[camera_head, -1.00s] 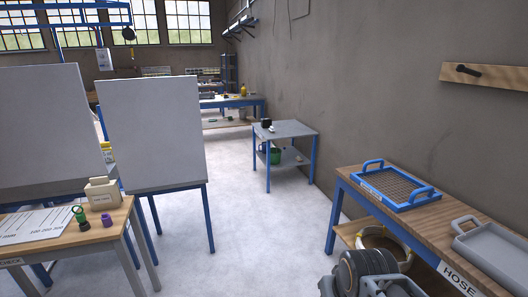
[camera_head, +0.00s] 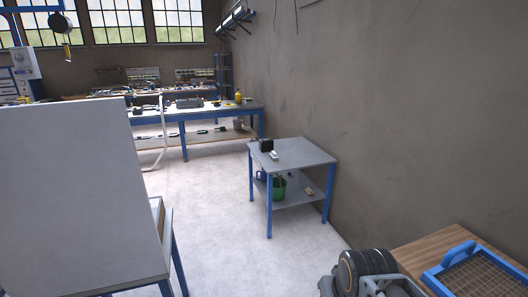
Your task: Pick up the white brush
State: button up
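A small white object (camera_head: 273,156) lies on top of the small grey table (camera_head: 312,153) beside the wall, next to a black box-shaped item (camera_head: 266,145). It is too small here to tell whether it is the white brush. No other thing that I can clearly name as a white brush shows. Part of my own folded arm shows at the bottom, right of centre, far from that table. My gripper's fingers do not show.
A green bucket (camera_head: 279,188) stands on the small table's lower shelf. A long blue-legged bench (camera_head: 215,112) is behind. A large grey panel (camera_head: 75,195) blocks the left. A wooden bench (camera_head: 420,252) with a blue-rimmed mesh tray (camera_head: 436,284) is at lower right. The floor between is clear.

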aim_at(274, 157)
jog(key=i, duration=1.5)
jog(key=u, duration=0.65)
jog(key=i, duration=2.4)
jog(key=u, duration=0.05)
